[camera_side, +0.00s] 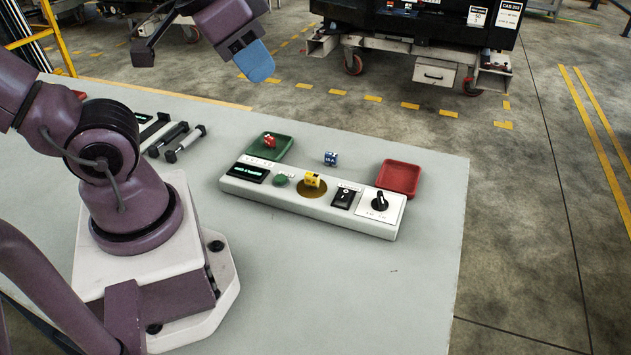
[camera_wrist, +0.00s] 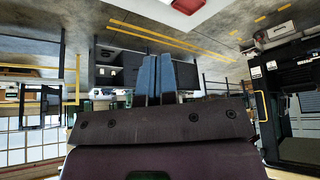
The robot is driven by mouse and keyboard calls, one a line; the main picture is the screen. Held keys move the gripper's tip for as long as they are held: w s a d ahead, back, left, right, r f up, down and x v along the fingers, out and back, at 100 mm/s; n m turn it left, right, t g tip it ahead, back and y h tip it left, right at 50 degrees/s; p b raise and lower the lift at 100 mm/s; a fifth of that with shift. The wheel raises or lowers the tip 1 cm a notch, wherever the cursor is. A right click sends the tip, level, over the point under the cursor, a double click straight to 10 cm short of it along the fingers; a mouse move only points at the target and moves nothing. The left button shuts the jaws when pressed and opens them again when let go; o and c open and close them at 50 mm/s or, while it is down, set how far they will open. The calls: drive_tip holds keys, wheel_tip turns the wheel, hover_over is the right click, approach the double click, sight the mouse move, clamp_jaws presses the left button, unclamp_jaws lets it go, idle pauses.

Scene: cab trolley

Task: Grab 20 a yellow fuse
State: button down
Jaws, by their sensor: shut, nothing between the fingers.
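The yellow fuse (camera_side: 312,179) sits on a round brown-gold spot (camera_side: 311,190) on the white panel. A blue fuse (camera_side: 331,158), whose label seems to read 15 A, stands on the table just behind the panel. A red fuse (camera_side: 269,142) lies in the green tray (camera_side: 284,153). My gripper (camera_side: 258,68) is raised well above and behind the panel, clear of all the fuses. Its blue fingers are together and empty; they also show together in the wrist view (camera_wrist: 157,80). No fuse can be made out in the wrist view.
The white panel (camera_side: 235,186) carries a display, a green button (camera_side: 281,180), a black switch (camera_side: 344,197) and a knob (camera_side: 380,202). An empty red tray (camera_side: 398,178) is behind its right end. The table's front right is clear.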

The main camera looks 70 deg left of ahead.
idle(0.4)
drive_tip(key=c, duration=1)
unclamp_jaws()
drive_tip(key=shift+a, duration=0.1)
